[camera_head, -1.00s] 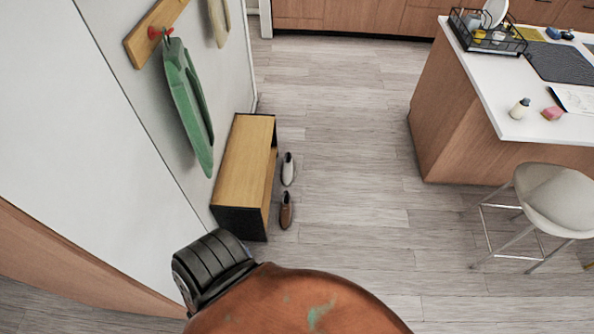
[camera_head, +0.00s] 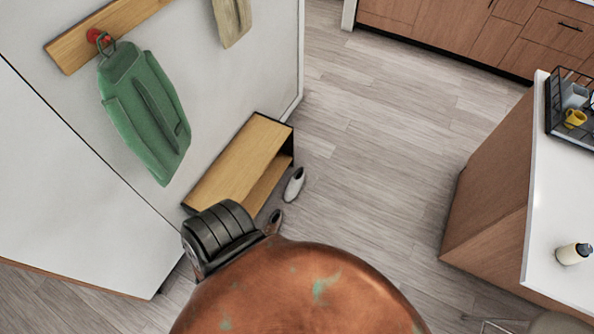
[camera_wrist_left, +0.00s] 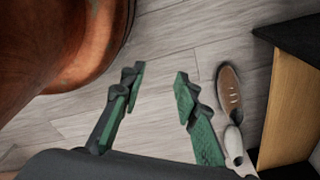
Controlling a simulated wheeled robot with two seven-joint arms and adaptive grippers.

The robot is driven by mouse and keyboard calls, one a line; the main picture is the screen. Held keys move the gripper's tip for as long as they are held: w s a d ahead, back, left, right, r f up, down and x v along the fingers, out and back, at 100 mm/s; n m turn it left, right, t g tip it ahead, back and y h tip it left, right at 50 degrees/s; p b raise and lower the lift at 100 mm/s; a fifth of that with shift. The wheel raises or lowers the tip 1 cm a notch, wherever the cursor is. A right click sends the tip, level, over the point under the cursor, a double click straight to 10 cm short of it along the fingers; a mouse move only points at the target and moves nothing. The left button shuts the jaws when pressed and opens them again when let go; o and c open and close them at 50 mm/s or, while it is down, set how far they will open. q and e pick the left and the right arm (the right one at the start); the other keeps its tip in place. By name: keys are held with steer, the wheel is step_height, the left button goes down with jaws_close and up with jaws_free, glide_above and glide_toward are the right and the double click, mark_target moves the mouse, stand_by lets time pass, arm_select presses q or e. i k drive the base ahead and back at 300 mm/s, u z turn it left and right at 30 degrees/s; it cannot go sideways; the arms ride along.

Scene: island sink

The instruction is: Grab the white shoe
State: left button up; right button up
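The white shoe (camera_head: 294,184) stands on the floor in front of the bench's open side in the head view. In the left wrist view the white shoe (camera_wrist_left: 234,143) is at the lower right, partly hidden. A brown shoe (camera_wrist_left: 229,88) lies just above it there; in the head view the brown shoe (camera_head: 275,219) is partly hidden by my body. My left gripper (camera_wrist_left: 160,72) is open and empty in the left wrist view, to the left of both shoes. My right gripper is not in view.
A wooden shoe bench (camera_head: 236,165) stands against the wall beside the shoes. A green bag (camera_head: 145,112) hangs above it on a wall rack. An island counter (camera_head: 550,220) with a bottle (camera_head: 573,253) is at right. The floor between is clear.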

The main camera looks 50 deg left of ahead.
mark_target(295, 186)
steer(key=u, duration=0.6)
steer(key=i, duration=1.55)
steer(key=u, duration=1.85)
steer(key=i, duration=0.75)
steer(key=u, duration=0.75)
